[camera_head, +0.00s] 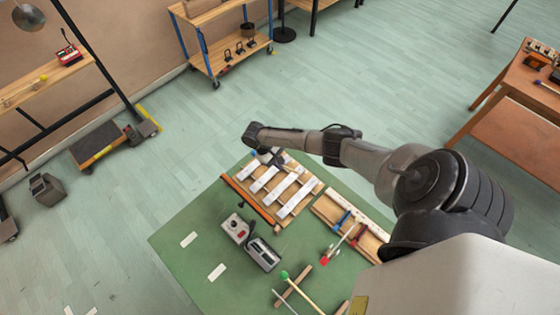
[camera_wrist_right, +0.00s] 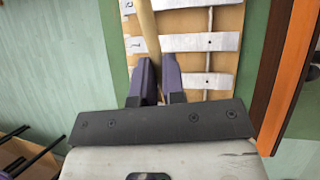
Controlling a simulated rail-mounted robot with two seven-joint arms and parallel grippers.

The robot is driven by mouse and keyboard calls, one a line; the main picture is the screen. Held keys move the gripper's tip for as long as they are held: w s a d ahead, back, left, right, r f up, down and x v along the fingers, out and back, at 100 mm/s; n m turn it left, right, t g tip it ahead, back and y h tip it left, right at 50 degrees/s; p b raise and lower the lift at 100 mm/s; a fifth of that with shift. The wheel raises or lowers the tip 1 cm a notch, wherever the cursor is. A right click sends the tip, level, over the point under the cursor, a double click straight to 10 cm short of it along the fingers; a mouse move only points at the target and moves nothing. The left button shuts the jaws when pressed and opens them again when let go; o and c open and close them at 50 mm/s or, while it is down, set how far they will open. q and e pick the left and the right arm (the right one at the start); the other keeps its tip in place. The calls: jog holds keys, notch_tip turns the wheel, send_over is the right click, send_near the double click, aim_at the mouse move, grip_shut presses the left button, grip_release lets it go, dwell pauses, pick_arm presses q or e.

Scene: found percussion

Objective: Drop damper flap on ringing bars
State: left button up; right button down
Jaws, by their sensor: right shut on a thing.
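The ringing bars (camera_head: 288,197) are several pale metal bars on a wooden frame, lying on a green mat. They also fill the top of the right wrist view (camera_wrist_right: 207,83). The damper flap appears to be the long orange and dark brown strip (camera_head: 251,202) along the bars' left side. In the right wrist view its orange edge (camera_wrist_right: 292,75) runs along the right, apart from the fingers. My right gripper (camera_wrist_right: 155,65) is shut on a pale wooden stick (camera_wrist_right: 148,30) over the bars. The stick's far end is cut off. My left gripper is not in view.
A grey box with controls (camera_head: 262,254) and a smaller switch box (camera_head: 235,228) sit left of the bars. A second wooden rack (camera_head: 352,225) lies to the right. A green-headed mallet (camera_head: 284,275) lies in front. The mat's left part (camera_head: 185,255) is mostly clear.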

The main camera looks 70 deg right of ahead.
jog(key=w+a+r+p, duration=0.3)
jog(key=a+r+p, duration=0.2)
jog(key=a, duration=0.3)
pick_arm(q)
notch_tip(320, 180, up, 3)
jog(key=b, duration=0.3)
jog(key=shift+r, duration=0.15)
pick_arm(e)
jog(key=w+a+f, duration=0.2)
jog(key=a, duration=0.3)
jog(key=w+a+f, duration=0.2)
jog(key=a, duration=0.4)
jog(key=shift+a+f, duration=0.2)
jog(key=shift+f, duration=0.1)
